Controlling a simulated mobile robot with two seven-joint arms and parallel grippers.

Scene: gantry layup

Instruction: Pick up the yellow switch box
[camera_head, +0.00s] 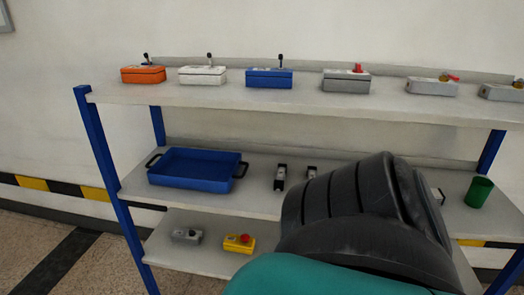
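The yellow switch box (239,244) sits on the lowest visible shelf, left of the middle of the picture. It is a small yellow box with a red button on top. My arm, a dark ribbed joint with a teal part, fills the lower right and hides the shelf to the right of the box. Neither of my grippers shows in the head view. Nothing is seen touching the yellow box.
The shelf rack has blue posts (108,165). A grey switch box (187,237) stands left of the yellow one. Above are a blue tray (194,171) and a green cup (479,191). The top shelf holds several boxes, including an orange one (143,75) and a blue one (269,79).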

